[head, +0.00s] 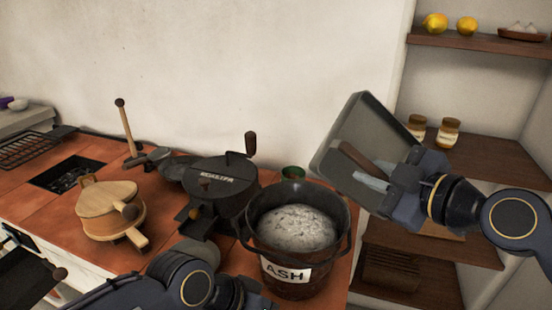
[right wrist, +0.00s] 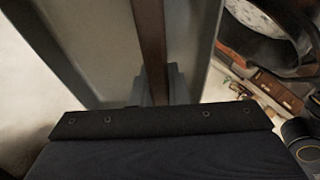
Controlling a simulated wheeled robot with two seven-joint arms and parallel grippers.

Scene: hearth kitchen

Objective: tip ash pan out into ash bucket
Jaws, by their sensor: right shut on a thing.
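The grey ash pan (head: 362,118) is steeply tilted, up and to the right of the bucket in the head view. My right gripper (head: 373,174) is shut on its brown handle (head: 358,158). The pan (right wrist: 85,45) and handle (right wrist: 150,45) fill the upper part of the right wrist view. No ash shows on the visible face of the pan. The dark ash bucket (head: 293,283), labelled ASH, stands upright with a pale heap of ash (head: 297,228) inside. It also shows at the upper right of the right wrist view (right wrist: 268,52). My left gripper (head: 245,297) is low, left of the bucket, its jaws unclear.
A black cast-iron device with a crank (head: 222,185) stands left of the bucket. A round wooden press (head: 108,208) and a wooden-handled tool (head: 128,130) are further left on the tiled counter (head: 50,200). Shelves (head: 480,150) stand at right.

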